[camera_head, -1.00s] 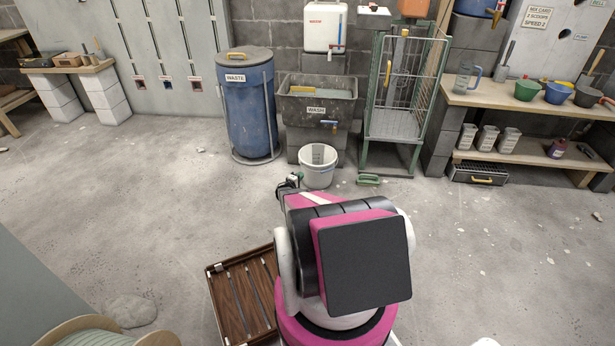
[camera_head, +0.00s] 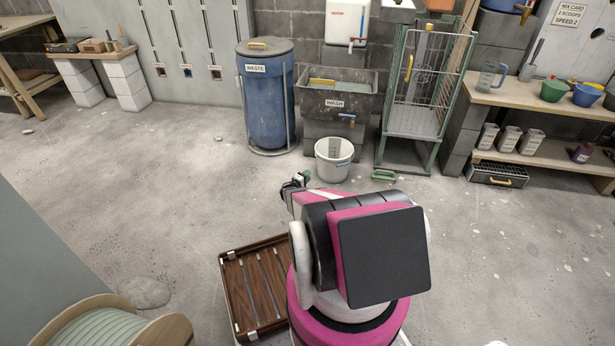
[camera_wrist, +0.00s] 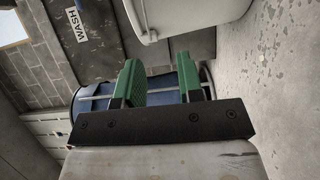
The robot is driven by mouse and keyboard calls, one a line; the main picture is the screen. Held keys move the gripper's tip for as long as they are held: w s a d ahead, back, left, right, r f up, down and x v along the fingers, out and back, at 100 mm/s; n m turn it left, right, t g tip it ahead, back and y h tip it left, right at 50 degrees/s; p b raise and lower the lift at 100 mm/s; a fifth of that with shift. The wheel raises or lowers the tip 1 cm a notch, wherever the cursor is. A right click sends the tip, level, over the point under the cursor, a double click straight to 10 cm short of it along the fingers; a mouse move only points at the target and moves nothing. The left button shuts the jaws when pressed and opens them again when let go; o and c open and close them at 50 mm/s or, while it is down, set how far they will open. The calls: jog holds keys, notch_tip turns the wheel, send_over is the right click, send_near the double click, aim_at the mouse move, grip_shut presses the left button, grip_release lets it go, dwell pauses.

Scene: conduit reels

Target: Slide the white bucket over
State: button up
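The white bucket (camera_head: 334,160) stands upright on the concrete floor in front of the wash trough (camera_head: 337,95). In the wrist view part of the bucket (camera_wrist: 185,12) shows at the top, with its rim and side cut off by the frame edge. My gripper (camera_head: 300,178) is low, to the left of the bucket and nearer to my body. In the wrist view its two green fingers (camera_wrist: 168,80) are apart with nothing between them. A gap shows between the fingers and the bucket.
A blue waste barrel (camera_head: 266,100) stands left of the trough. A green wire cage trolley (camera_head: 415,125) stands right of it, with a green-handled item (camera_head: 384,175) on the floor before it.

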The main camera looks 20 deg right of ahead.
jog(key=s+a+r+m+g+y, duration=0.2)
jog(key=s+a+r+m+g, duration=0.15)
jog(key=s+r, duration=0.6)
jog(key=s+a+r+m+g+y, duration=0.2)
jog(key=s+a+r+g, duration=0.35)
jog(key=r, duration=0.75)
jog(key=s+a+r+y, duration=0.5)
jog(key=s+a+r, duration=0.4)
jog(key=s+a, duration=0.1)
jog(key=s+a+r+y, duration=0.6)
jog(key=s+a+r, duration=0.3)
jog(key=s, duration=0.4)
jog(key=shift+a+r+y, duration=0.25)
jog(key=shift+a+y, duration=0.05)
jog(key=shift+a, duration=0.6)
jog(key=shift+d+m, duration=0.1)
jog(key=shift+m, duration=0.15)
